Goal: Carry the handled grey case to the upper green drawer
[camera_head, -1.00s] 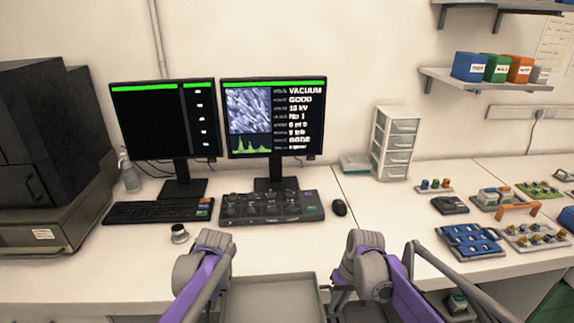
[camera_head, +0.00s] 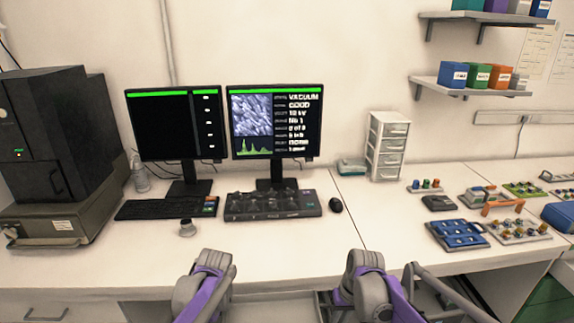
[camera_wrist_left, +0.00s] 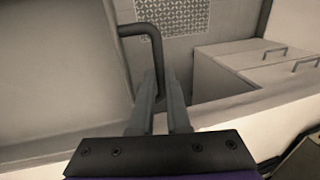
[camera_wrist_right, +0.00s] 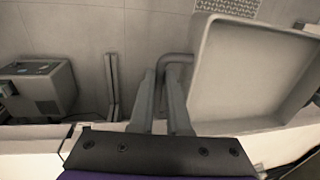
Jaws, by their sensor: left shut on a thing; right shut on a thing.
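The handled grey case shows as an open, tray-like box with raised walls in the right wrist view (camera_wrist_right: 250,75). In the left wrist view a broad grey side of it (camera_wrist_left: 55,90) fills the left. My left gripper (camera_wrist_left: 160,95) is shut on the bent bar handle at one end. My right gripper (camera_wrist_right: 171,85) is shut on the other handle. In the head view both grippers are hidden below the frame, and little of the case can be made out. A green drawer front (camera_head: 546,301) shows at the lower right, under the desk; whether it is the upper one is unclear.
The white desk (camera_head: 300,235) carries two monitors (camera_head: 273,125), a control panel (camera_head: 272,204) and a keyboard (camera_head: 165,208). A blue tray (camera_head: 458,234) and small parts lie at the right. A grey box (camera_wrist_right: 40,90) stands on the floor side in the right wrist view.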

